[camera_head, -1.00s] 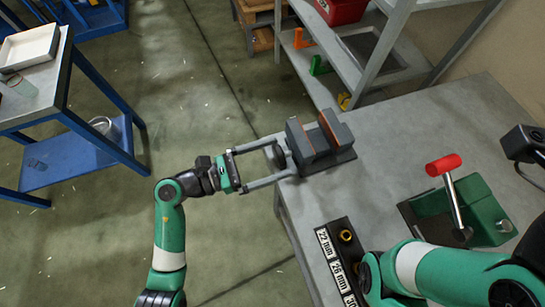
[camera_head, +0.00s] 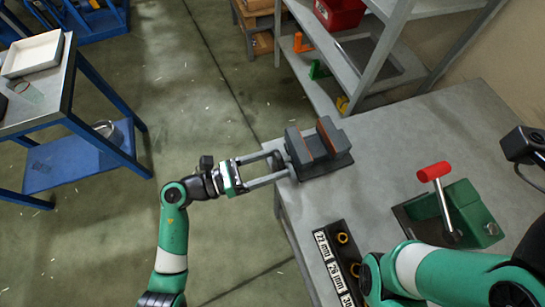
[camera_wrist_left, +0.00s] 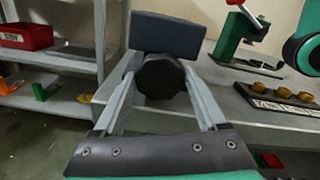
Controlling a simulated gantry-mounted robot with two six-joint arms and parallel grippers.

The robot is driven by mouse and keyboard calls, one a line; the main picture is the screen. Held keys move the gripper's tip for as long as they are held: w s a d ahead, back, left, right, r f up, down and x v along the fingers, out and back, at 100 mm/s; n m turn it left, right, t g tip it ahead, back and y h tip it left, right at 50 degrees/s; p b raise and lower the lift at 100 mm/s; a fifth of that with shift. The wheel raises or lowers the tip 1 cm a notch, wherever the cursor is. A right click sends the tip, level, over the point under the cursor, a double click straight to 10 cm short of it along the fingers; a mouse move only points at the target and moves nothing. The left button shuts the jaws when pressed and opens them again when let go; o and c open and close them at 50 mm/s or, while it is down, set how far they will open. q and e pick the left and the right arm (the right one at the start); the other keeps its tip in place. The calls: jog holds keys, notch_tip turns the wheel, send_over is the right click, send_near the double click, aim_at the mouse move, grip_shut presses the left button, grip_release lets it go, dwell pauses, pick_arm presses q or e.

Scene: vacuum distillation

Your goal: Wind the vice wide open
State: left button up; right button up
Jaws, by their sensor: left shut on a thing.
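The vice (camera_head: 296,147) is a grey block at the left edge of the grey bench, with two brown-faced jaws and a gap between them. Its dark round knob (camera_wrist_left: 160,77) faces my left gripper in the left wrist view. My left gripper (camera_head: 278,165) reaches in from the left, its two long fingers shut on the knob from opposite sides. In the left wrist view the vice body (camera_wrist_left: 168,36) stands behind the knob, and the jaw gap is hidden. My right arm crosses the lower right of the head view; its gripper is not seen.
A green device with a red-handled lever (camera_head: 434,171) stands on the bench to the right. A black size-marked rack (camera_head: 340,262) with brass-coloured pieces lies near the front edge. Grey shelving (camera_head: 382,60) stands behind. A blue trolley (camera_head: 75,160) is at the left, with open floor between.

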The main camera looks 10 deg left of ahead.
pick_arm(q)
jog(key=shift+r+n+p, duration=0.3)
jog(key=shift+n+p, duration=0.15)
jog(key=shift+n, duration=0.25)
jog(key=shift+f+n, duration=0.1)
jog(key=shift+n, duration=0.2)
jog(key=shift+f, duration=0.15)
jog(key=o, duration=1.3)
pick_arm(e)
notch_tip(320, 180, up, 2)
jog(key=shift+r, duration=0.15)
pick_arm(q)
jog(key=p+v, duration=0.2)
jog(key=v, duration=0.9)
jog(key=shift+a, duration=0.3)
pick_arm(e)
jog(key=shift+r, duration=0.95)
pick_arm(q)
jog(key=shift+s, duration=0.1)
